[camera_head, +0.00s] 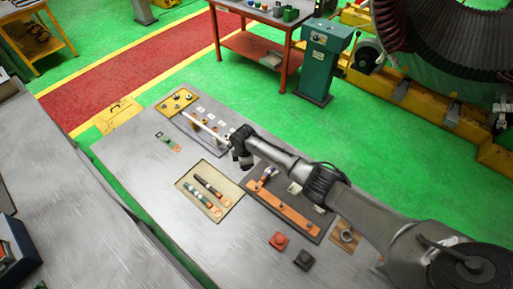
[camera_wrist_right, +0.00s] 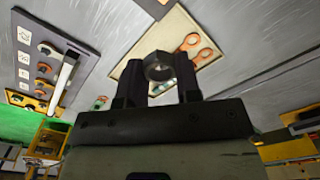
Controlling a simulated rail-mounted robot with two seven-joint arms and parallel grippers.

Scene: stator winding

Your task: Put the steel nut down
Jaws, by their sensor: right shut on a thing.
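The steel nut (camera_wrist_right: 158,66) is a grey ring-shaped piece gripped between the two fingertips of my right gripper (camera_wrist_right: 159,80) in the right wrist view. In the head view my right gripper (camera_head: 242,157) hangs over the grey table, between the beige tray (camera_head: 207,169) and the panel with small fittings. The nut is too small or hidden to make out there. Whether it touches anything below cannot be told. My left gripper is not in view.
The beige tray holds tools with orange ring ends. A dark mat (camera_head: 318,229) holds a long orange piece (camera_head: 292,217). A red block (camera_head: 279,240) and a black block (camera_head: 303,259) sit near the front. A yellow tray (camera_head: 168,103) stands at the far end.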

